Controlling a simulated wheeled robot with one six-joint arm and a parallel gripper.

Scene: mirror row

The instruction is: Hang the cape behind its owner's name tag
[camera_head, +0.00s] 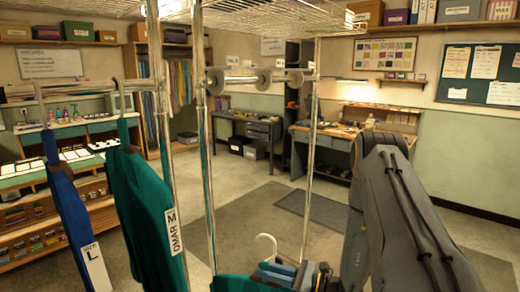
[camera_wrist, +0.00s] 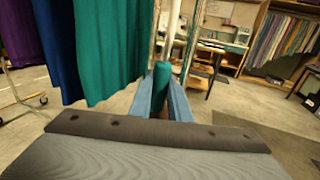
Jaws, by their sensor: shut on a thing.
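My gripper (camera_head: 285,273) is low in the head view, shut on a teal cape (camera_head: 232,284). A white hanger hook (camera_head: 266,243) stands up above the held cape. In the wrist view the blue fingers (camera_wrist: 164,92) close around the teal cape (camera_wrist: 161,74). A blue garment (camera_head: 62,205) and a teal garment (camera_head: 143,190) hang on the rack at the left.
Upright metal posts (camera_head: 310,170) and a wire shelf (camera_head: 270,18) frame the rack. A bare rail stretch lies right of the teal garment. Behind are a wooden desk (camera_head: 300,135) and a dark mat (camera_head: 310,207). A purple garment (camera_wrist: 18,30) hangs at far left in the wrist view.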

